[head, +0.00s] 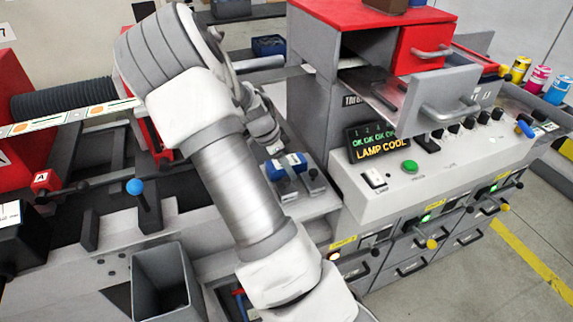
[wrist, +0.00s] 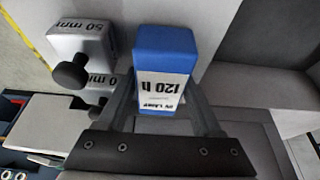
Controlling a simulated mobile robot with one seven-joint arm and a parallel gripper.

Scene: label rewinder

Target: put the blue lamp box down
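The blue lamp box (wrist: 165,48), with a white label reading "120 h", is between the two fingers of my gripper (wrist: 162,90) in the wrist view. The fingers press against its two sides, and their tips are partly hidden by the box. In the head view the blue lamp box (head: 293,160) shows just below my gripper (head: 274,150), over the grey ledge beside the machine's control panel. I cannot tell whether its underside touches the ledge.
Two grey blocks with black knobs, one marked "50 mm" (wrist: 82,42), stand close beside the box. The control panel (head: 420,160) with a "LAMP COOL" display (head: 382,149) rises to the right. An open drawer (head: 455,95) juts out above it. A grey bin (head: 165,280) stands at front left.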

